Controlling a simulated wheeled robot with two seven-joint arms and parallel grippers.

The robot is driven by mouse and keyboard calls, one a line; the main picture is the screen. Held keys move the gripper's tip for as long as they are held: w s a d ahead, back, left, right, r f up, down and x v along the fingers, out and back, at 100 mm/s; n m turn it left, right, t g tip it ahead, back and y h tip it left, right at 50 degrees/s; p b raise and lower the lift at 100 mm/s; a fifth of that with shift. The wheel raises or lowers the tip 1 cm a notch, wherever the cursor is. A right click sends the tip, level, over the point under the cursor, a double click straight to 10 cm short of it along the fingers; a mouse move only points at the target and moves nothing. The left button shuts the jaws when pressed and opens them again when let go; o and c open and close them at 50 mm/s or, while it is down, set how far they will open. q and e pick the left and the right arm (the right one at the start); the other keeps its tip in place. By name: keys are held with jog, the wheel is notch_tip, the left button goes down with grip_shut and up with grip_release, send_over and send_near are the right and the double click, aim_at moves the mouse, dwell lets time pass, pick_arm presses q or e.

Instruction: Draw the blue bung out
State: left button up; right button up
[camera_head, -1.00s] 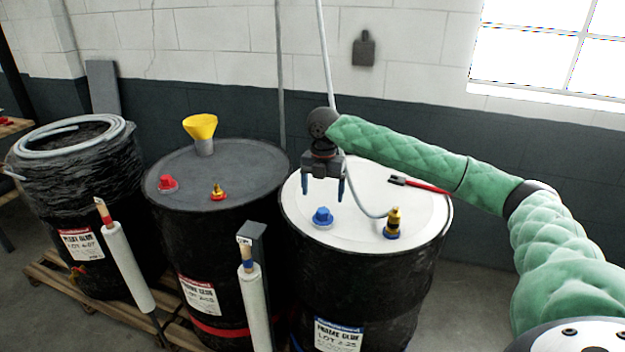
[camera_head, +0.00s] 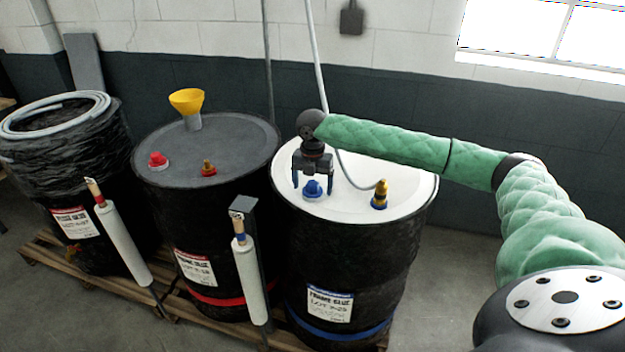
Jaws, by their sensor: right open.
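The blue bung (camera_head: 313,188) sits in the white top of the right drum (camera_head: 400,208), near its left front. My right gripper (camera_head: 312,186) points down over it with its two blue-tipped fingers apart. In this view one finger is on each side of the bung, with a gap to each; whether they are at its depth is hard to tell. My green-sleeved right arm reaches in from the right. My left gripper is not in view.
A brass fitting (camera_head: 380,195) with a grey hose stands right of the bung. The middle drum (camera_head: 240,150) carries a red bung (camera_head: 157,160), a small brass fitting (camera_head: 208,168) and a yellow funnel (camera_head: 187,101). A post with a white roll (camera_head: 250,280) stands in front.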

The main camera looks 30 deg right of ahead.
jog(key=c, duration=1.1)
jog(key=shift+r+p, duration=2.3)
jog(key=shift+r, duration=0.1)
notch_tip(320, 180, up, 5)
jog(key=p, duration=0.4)
jog(key=shift+f, duration=0.2)
notch_tip(320, 180, up, 4)
send_over(313, 183)
jog(key=shift+w+r, duration=0.1)
jog(key=shift+r, duration=0.05)
